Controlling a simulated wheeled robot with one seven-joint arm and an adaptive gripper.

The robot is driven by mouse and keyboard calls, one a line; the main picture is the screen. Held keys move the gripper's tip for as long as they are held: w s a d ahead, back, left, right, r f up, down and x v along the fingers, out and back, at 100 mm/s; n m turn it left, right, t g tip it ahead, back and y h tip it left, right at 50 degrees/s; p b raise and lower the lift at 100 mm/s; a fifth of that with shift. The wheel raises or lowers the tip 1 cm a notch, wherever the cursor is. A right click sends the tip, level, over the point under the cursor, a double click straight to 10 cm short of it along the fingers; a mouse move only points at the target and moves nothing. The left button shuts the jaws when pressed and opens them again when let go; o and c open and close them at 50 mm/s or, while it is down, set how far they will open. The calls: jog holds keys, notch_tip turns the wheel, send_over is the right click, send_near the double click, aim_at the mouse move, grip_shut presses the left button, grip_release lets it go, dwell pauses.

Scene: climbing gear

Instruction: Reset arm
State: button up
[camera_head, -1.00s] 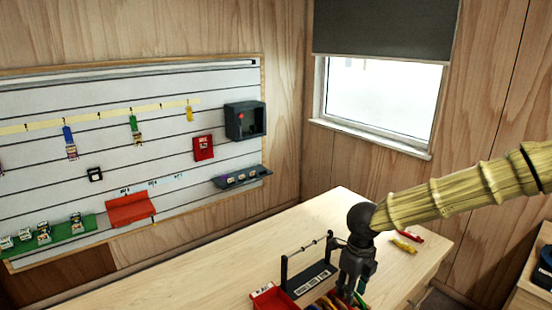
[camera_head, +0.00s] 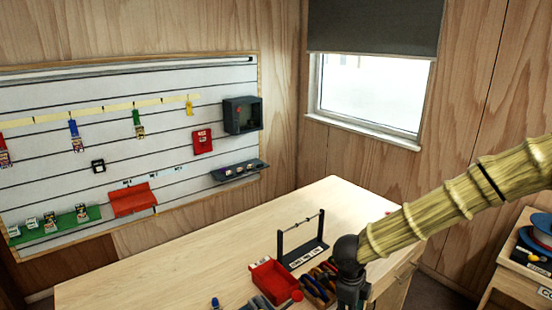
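My arm, in a tan ribbed sleeve, reaches in from the right edge of the head view. My gripper (camera_head: 350,292) is dark and points down at the bottom of the view, beside a wooden box of tools (camera_head: 318,289) on the workbench. Its fingertips are cut off or hidden at the lower edge, so I cannot tell if it is open or shut or if it holds anything.
The light wooden workbench (camera_head: 190,265) bears a red bin (camera_head: 272,277) and a black rail stand (camera_head: 302,245). Its left part is clear. A slatted wall panel (camera_head: 60,110) with hung gear stands behind. A cabinet with a blue-and-red spool (camera_head: 540,232) is at right.

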jog(key=s+d+f+n+t+b, duration=0.1)
jog(key=s+f+n+b, duration=0.1)
jog(key=s+f+n, duration=0.45)
jog(key=s+d+f+n+h+b, duration=0.1)
jog(key=s+f+n+b, duration=0.15)
jog(key=f, duration=0.65)
jog(key=s+d+f+n+t+b, duration=0.1)
jog(key=s+f+n, duration=0.35)
jog(key=f, duration=0.35)
jog(key=s+f+n+g+y+b, duration=0.1)
jog(key=s+f+n, duration=0.2)
jog(key=s, duration=0.4)
jog(key=s+f+n+g+b, duration=0.1)
jog(key=s+f+n, duration=0.2)
jog(key=s, duration=0.3)
jog(key=s+a+f+n+y+b, duration=0.1)
jog(key=s+f+n, duration=0.2)
jog(key=s+n, duration=0.2)
jog(key=s, duration=0.2)
jog(key=shift+s+g+y+b, duration=0.3)
jog(key=shift+g+b, duration=0.1)
